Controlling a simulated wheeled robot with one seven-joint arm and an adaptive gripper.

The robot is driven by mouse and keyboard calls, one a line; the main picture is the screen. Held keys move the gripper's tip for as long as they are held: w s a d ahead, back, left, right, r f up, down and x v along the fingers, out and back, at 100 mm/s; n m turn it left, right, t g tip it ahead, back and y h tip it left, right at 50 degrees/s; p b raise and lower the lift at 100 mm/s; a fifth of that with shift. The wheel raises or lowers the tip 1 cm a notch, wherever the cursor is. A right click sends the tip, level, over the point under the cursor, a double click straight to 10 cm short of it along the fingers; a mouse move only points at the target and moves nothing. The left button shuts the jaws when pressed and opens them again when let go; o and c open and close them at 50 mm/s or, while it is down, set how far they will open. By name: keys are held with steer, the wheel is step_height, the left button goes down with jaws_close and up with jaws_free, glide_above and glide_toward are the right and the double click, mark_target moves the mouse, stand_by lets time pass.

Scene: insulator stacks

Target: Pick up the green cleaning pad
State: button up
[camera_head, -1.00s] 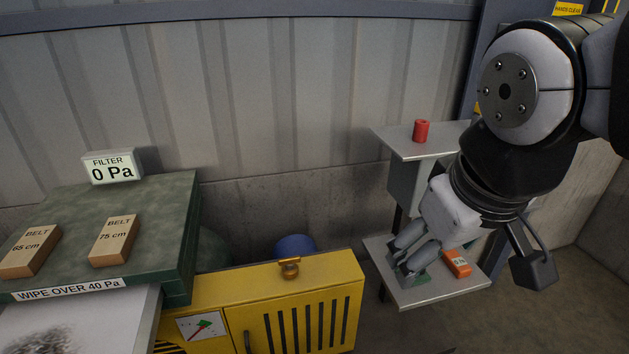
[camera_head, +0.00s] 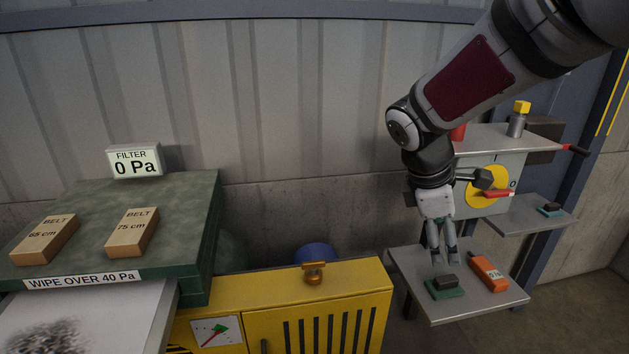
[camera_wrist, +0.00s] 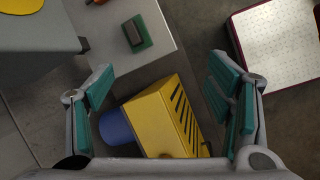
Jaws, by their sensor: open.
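The green cleaning pad (camera_head: 447,292), with a dark block on top, lies flat on the lower grey shelf (camera_head: 466,309). In the wrist view the pad (camera_wrist: 145,45) is near the top, left of centre. My gripper (camera_head: 441,261) points down in the head view, its fingertips just above and behind the pad in the picture. In the wrist view my gripper (camera_wrist: 160,75) is open, its fingers wide apart with nothing between them; the pad is beyond the tips. I cannot tell the exact gap.
An orange device (camera_head: 488,273) lies right of the pad. A similar small dark-topped pad (camera_head: 550,209) lies on a shelf farther right. A panel with a yellow disc (camera_head: 482,188) stands behind my gripper. The yellow cabinet (camera_head: 340,290) stands left of the shelf.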

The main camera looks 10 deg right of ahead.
mark_target(440, 280)
steer(key=w+d+f+n+b, duration=0.1)
steer(key=w+d+f, duration=0.1)
steer(key=f, duration=0.5)
steer(key=w+d+f+n+b, duration=0.2)
steer(key=w+d+f, duration=0.1)
steer(key=f, duration=0.5)
steer(key=w+d+f+n+b, duration=0.2)
steer(key=w+d+f, duration=0.1)
steer(key=f, duration=0.4)
steer(key=shift+w+d+f+g, duration=0.15)
steer(key=shift+d+f+g, duration=0.2)
steer(key=shift+d, duration=0.4)
steer(key=c, duration=1.2)
